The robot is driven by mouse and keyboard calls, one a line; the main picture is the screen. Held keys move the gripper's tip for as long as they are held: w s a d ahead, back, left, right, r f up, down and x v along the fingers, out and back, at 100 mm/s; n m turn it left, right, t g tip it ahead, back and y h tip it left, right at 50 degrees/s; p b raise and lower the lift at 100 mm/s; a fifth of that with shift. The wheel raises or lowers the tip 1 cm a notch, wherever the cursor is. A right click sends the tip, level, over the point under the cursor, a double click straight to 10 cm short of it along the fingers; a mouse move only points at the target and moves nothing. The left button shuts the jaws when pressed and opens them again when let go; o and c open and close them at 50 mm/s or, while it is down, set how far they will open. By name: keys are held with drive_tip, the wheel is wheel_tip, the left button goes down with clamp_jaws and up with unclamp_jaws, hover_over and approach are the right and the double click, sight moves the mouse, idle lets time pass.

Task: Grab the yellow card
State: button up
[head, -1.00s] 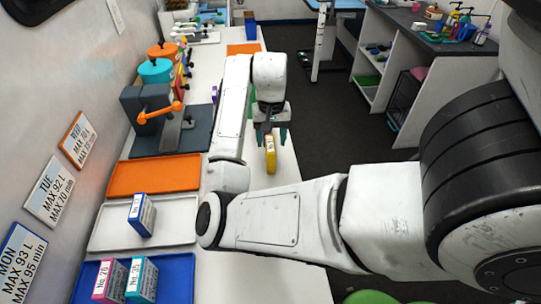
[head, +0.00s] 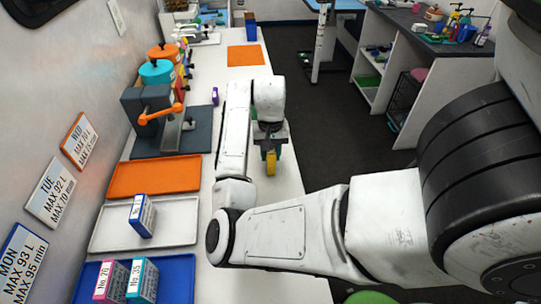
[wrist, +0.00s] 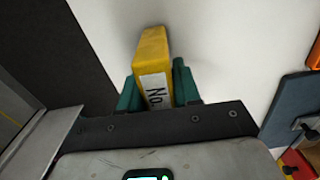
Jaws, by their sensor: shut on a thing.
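The yellow card (head: 271,161) is a thick block with a white label reading "No." in the wrist view (wrist: 153,66). My gripper (head: 270,150) has its green fingers on both sides of the card, and in the wrist view the fingers (wrist: 158,88) press against its sides. The card stands out past the fingertips over the white counter (head: 285,178), near its right edge. I cannot tell whether its far end touches the counter. The rest of the label is hidden by my gripper.
A blue card (head: 142,215) stands on the white tray (head: 178,222). Pink (head: 110,280) and teal (head: 142,279) cards stand in the blue tray (head: 178,276). The orange tray (head: 155,176) is empty. A grey press (head: 155,112) with an orange handle stands behind. Dark floor lies right of the counter.

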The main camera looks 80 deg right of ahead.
drive_tip(key=c, duration=0.4)
